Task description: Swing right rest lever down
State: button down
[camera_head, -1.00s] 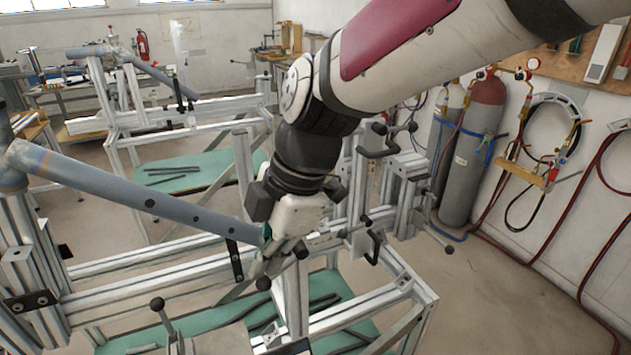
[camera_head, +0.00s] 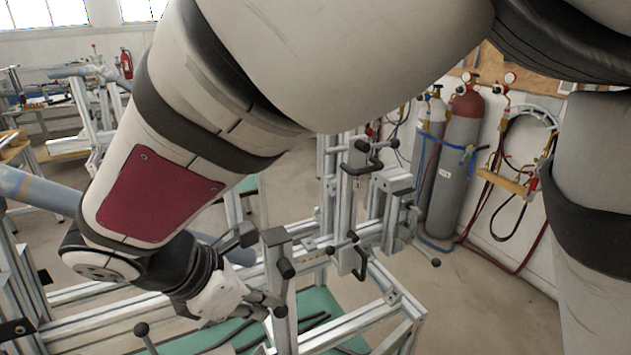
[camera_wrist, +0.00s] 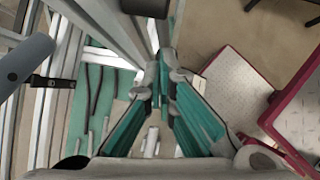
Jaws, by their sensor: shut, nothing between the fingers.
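My gripper (camera_head: 272,303) is low beside an upright aluminium post (camera_head: 281,315) of the frame jig, with its fingers shut and empty. Which lever is the right rest lever I cannot tell for sure. I cannot tell whether the fingers touch the post. My arm hides much of the blue-grey tube (camera_head: 236,251).
Black clamp handles (camera_head: 368,157) stand on the jig's right-hand uprights. A ball-ended lever (camera_head: 142,330) rises at the front left. A green shelf (camera_head: 318,302) with dark bars lies below. Gas cylinders (camera_head: 462,165) stand by the wall, with open floor before them.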

jog(key=shift+w+d+f+h, duration=0.2)
jog(key=shift+d+f+h, duration=0.1)
jog(key=shift+f, duration=0.1)
dwell(0.3)
